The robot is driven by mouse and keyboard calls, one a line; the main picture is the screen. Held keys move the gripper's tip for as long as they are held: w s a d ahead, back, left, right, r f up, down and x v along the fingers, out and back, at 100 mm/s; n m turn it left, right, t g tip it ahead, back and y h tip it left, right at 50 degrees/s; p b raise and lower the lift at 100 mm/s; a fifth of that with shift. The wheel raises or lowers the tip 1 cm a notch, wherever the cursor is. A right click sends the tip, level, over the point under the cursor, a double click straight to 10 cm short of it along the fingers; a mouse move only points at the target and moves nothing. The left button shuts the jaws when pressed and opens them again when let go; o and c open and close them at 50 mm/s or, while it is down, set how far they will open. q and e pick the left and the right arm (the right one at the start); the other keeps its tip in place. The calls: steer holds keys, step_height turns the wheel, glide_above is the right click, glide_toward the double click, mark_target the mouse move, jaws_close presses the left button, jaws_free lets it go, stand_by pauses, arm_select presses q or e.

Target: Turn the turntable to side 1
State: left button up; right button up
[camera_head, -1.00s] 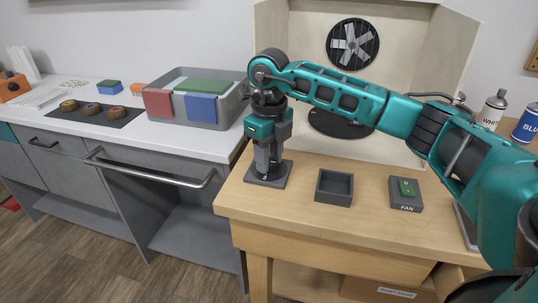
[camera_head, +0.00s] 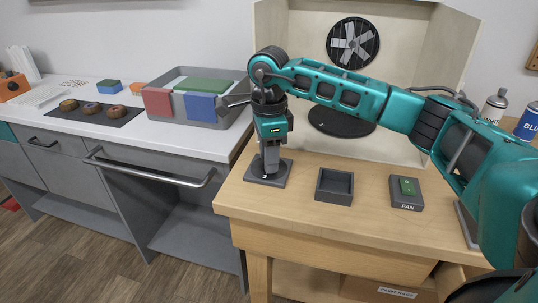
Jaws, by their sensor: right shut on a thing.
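The turntable (camera_head: 345,128) is a flat black disc on the floor of the pale booth, partly hidden by my right arm. Nothing shows on its visible part. A dark square base (camera_head: 258,177) with a short upright grey part stands on the wooden bench, left of the booth. My right gripper (camera_head: 270,158) points straight down over this base and is shut on its upright part. The fingers partly hide what they hold, and no side number is readable. My left gripper is not in view.
A small dark open tray (camera_head: 334,187) and a FAN switch box (camera_head: 406,194) stand on the bench right of the gripper. A wall fan (camera_head: 352,44) is behind. A grey bin (camera_head: 208,116) with coloured panels stands on the left counter. Spray cans (camera_head: 494,106) stand at right.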

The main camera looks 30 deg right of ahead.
steer(key=n, duration=0.3)
steer(key=shift+n, duration=0.4)
steer(key=shift+n+b, duration=0.3)
steer(key=shift+n, duration=1.6)
steer(key=o, duration=1)
steer(key=shift+o, duration=0.2)
step_height(320, 180, up, 13)
steer(key=p, duration=0.1)
